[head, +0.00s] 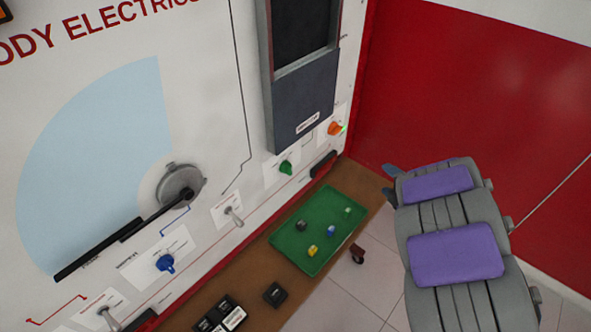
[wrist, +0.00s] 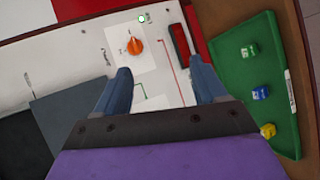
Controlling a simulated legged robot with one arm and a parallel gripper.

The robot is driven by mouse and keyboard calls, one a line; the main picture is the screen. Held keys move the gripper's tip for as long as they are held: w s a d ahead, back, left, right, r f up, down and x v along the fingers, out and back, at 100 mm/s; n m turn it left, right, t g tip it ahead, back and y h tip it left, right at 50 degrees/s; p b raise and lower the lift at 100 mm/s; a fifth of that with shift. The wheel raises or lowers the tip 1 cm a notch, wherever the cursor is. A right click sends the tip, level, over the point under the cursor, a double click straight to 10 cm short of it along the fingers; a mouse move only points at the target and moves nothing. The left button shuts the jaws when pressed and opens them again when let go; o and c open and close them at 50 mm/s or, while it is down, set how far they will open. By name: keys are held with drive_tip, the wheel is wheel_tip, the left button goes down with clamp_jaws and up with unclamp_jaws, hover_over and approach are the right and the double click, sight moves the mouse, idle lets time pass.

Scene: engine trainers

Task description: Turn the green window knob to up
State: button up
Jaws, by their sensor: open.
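The green window knob (head: 286,168) sits on a white plate on the panel, below the dark window frame, in the head view. Its exact pointing direction is too small to tell. My gripper (head: 387,183) is to the right of the knob and apart from it, with its two fingers spread and nothing between them. In the wrist view my gripper (wrist: 160,66) is also open and empty, facing the panel. The green knob does not show in the wrist view.
An orange knob (head: 335,128) is right of the green one; it also shows in the wrist view (wrist: 135,46). A blue knob (head: 165,263) and toggle switches are further left. A green tray (head: 290,253) with small parts lies on the brown ledge (head: 372,196) below. A red wall (head: 470,100) stands behind my arm.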

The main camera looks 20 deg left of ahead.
drive_tip(key=s+a+f+n+g+y, duration=0.25)
drive_tip(key=s+a+n+y, duration=0.2)
drive_tip(key=a, duration=0.25)
drive_tip(key=n+g+y, duration=0.2)
drive_tip(key=y, duration=0.3)
approach(291, 172)
drive_tip(key=shift+h, duration=0.25)
drive_tip(key=x, duration=0.3)
drive_tip(key=b+x, duration=0.1)
drive_tip(key=x, duration=0.2)
drive_tip(key=b+x, duration=0.1)
drive_tip(key=x, duration=0.2)
drive_tip(key=shift+w+a+r, duration=0.15)
drive_tip(key=shift+a+r, duration=0.1)
drive_tip(key=shift+a, duration=0.05)
drive_tip(key=shift+c, duration=0.3)
drive_tip(key=c, duration=1)
